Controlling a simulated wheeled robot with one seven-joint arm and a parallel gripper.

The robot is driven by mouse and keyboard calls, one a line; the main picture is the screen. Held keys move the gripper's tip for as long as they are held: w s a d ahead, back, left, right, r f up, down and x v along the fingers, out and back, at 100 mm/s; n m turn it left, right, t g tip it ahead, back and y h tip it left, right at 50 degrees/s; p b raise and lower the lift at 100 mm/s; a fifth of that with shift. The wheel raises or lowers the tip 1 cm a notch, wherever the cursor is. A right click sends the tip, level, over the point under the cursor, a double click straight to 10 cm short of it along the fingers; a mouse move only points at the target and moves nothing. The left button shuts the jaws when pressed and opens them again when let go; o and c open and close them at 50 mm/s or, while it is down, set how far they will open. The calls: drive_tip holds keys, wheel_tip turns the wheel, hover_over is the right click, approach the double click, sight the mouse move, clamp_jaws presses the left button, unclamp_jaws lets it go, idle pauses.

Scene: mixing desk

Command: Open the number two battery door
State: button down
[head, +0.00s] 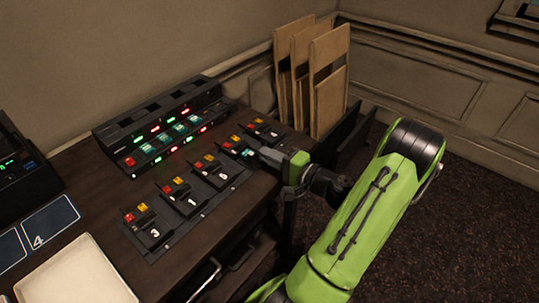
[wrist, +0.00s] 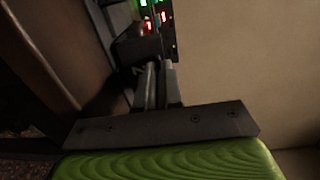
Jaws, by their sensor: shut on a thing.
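A row of dark battery units with red and yellow buttons and white digits stands on the desk. The front one (head: 147,228) reads 3 and the one behind it (head: 185,196) reads 1. My gripper (head: 260,153) reaches in from the right to the second unit from the far end (head: 236,144), whose digit I cannot read. In the wrist view my gripper (wrist: 155,66) has its two fingers close together, shut on a dark block (wrist: 146,48), apparently that unit's door. The fingers hide much of the door, and I cannot tell how far it is open.
A black rack with green and red lights (head: 165,122) stands behind the units. Tan boards (head: 328,80) stand upright at the far right of the desk (head: 88,190). A pale tray (head: 75,275) and a blue card marked 4 (head: 50,225) lie at front left.

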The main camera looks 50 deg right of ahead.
drive_tip(key=c, duration=1.3)
unclamp_jaws()
drive_tip(key=s+p, duration=0.1)
drive_tip(key=s, duration=0.4)
drive_tip(key=s+p, duration=0.1)
drive_tip(key=s, duration=0.4)
drive_tip(key=s+d+p, duration=0.1)
drive_tip(key=s+p, duration=0.1)
drive_tip(key=s, duration=0.3)
drive_tip(key=shift+s+r, duration=0.35)
